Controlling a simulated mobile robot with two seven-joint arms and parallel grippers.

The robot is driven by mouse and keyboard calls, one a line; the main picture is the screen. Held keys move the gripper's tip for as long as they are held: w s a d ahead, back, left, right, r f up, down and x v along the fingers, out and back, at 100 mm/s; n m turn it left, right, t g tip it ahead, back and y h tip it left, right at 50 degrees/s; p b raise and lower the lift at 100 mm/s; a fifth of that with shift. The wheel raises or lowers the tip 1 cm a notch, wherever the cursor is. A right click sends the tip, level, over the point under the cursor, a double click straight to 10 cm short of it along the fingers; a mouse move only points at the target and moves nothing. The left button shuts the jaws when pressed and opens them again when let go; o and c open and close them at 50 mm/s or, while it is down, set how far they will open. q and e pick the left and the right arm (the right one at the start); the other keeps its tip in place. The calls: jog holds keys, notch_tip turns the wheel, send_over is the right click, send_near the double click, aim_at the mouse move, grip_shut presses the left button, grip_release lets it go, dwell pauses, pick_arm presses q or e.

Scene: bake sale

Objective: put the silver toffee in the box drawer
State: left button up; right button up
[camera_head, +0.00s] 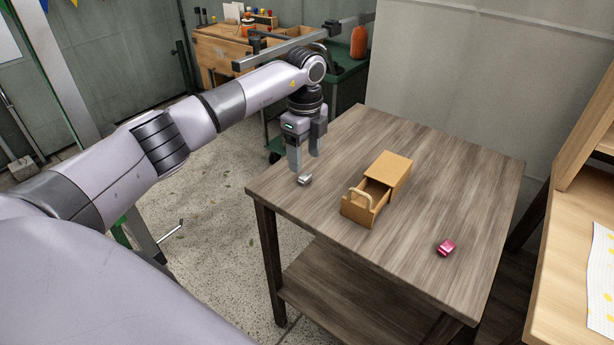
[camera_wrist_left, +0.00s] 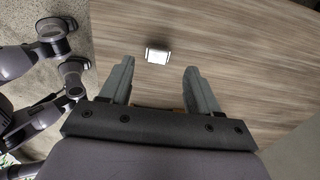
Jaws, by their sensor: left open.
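The silver toffee (camera_head: 305,179) lies on the wooden table near its left edge. In the left wrist view the toffee (camera_wrist_left: 158,56) is beyond and between the fingertips, touching neither. My left gripper (camera_head: 306,162) is open and empty, pointing down just above and behind the toffee; its two fingers also show in the left wrist view (camera_wrist_left: 158,76). The small wooden box (camera_head: 398,166) stands mid-table. Its drawer (camera_head: 360,207) is pulled open toward the front left, with a loop handle (camera_head: 359,197) on its front. My right gripper is out of view.
A pink toffee (camera_head: 446,248) lies on the table (camera_head: 420,150) to the right of the box. A lighter wooden shelf unit (camera_head: 560,290) stands at the right. A green cart (camera_head: 345,72) and a workbench (camera_head: 222,50) are behind. The table between box and pink toffee is clear.

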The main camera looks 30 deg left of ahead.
aim_at(303, 174)
pick_arm(q)
jog(key=f, duration=0.5)
jog(key=shift+s+a, duration=0.15)
jog(key=shift+a, duration=0.05)
jog(key=shift+r, duration=0.1)
jog(key=c, duration=0.9)
jog(key=shift+o, duration=0.2)
